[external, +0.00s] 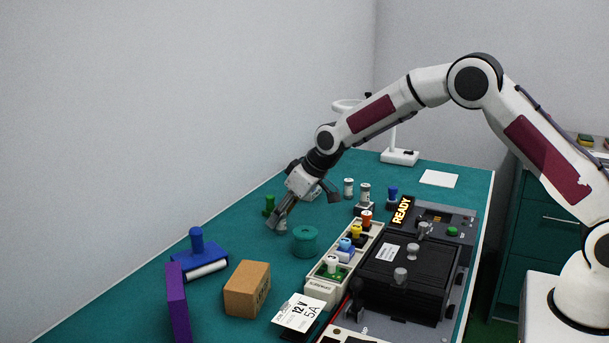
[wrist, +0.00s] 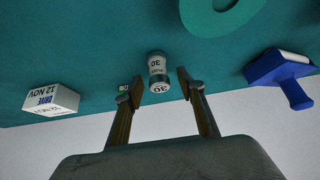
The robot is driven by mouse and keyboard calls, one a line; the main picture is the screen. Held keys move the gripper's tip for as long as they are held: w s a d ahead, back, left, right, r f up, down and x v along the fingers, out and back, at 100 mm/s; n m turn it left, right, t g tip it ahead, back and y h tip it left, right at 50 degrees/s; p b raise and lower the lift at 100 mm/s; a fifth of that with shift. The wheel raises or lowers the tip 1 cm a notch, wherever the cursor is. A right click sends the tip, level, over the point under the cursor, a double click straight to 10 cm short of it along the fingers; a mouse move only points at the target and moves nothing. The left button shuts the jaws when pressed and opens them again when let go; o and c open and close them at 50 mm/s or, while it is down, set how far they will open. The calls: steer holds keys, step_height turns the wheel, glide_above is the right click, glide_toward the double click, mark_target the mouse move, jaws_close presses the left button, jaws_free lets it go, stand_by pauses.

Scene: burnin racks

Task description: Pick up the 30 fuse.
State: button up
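The 30 fuse (wrist: 157,66) is a small grey-and-white cylinder marked 30, standing on the teal mat. In the wrist view it lies between and just beyond the fingertips of my gripper (wrist: 157,86). My gripper is open, with a visible gap on both sides of the fuse. In the external view my gripper (external: 281,219) is tilted low over the mat at the left. The fuse is largely hidden by the fingers there.
A blue roller (external: 198,260), cardboard box (external: 247,289) and fuse rack (external: 321,288) are nearer. A white printed box (wrist: 50,99) shows in the wrist view.

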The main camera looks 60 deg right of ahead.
stand_by(0.4)
jaws_close()
steer(key=shift+r, duration=0.1)
steer(key=shift+r, duration=4.95)
